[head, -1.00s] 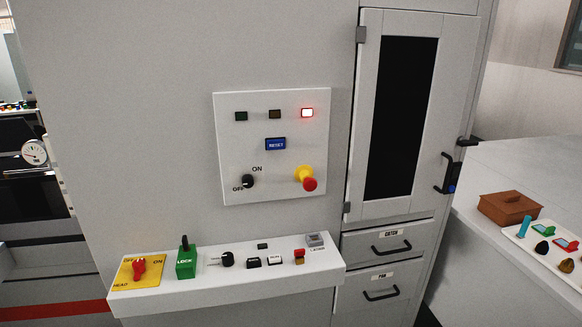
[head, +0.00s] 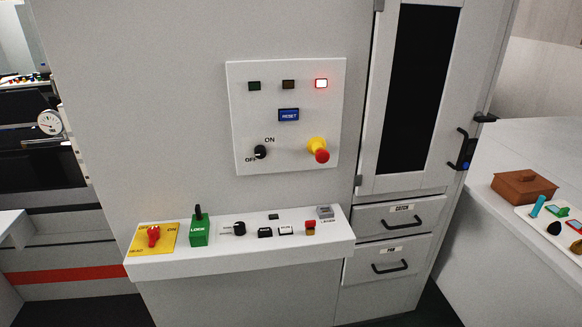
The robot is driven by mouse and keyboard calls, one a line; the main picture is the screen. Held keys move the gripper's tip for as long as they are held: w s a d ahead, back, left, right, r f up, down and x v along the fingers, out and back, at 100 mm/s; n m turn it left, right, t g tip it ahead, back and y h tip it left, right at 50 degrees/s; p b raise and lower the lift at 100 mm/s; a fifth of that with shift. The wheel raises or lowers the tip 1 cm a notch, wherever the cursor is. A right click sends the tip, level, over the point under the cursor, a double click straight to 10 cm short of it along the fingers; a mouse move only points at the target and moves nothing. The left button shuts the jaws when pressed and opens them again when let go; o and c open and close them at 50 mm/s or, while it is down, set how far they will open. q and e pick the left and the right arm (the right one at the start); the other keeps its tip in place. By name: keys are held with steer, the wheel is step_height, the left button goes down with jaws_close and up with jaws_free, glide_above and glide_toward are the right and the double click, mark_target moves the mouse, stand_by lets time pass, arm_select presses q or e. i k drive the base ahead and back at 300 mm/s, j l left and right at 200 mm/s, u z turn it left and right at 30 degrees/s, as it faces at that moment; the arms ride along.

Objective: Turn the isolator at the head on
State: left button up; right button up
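The isolator at the head is a red rotary handle (head: 153,236) on a yellow plate (head: 168,247) at the left end of the white shelf. The plate reads "ON" at its upper right and appears to read "HEAD" at its lower left. The red handle stands roughly upright; its exact pointing direction is too small to tell. A green "LOCK" block (head: 199,231) with a black lever stands just right of the plate. Neither of my grippers shows in the head view.
The white shelf (head: 240,264) juts from the cabinet and carries a black knob (head: 239,229) and several small switches. Above it is a panel (head: 245,130) with a lit red lamp (head: 321,83), RESET button (head: 288,115) and red mushroom button (head: 321,155). A counter with a brown box (head: 524,187) stands right.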

mark_target(154, 235)
steer(key=u, duration=1.2)
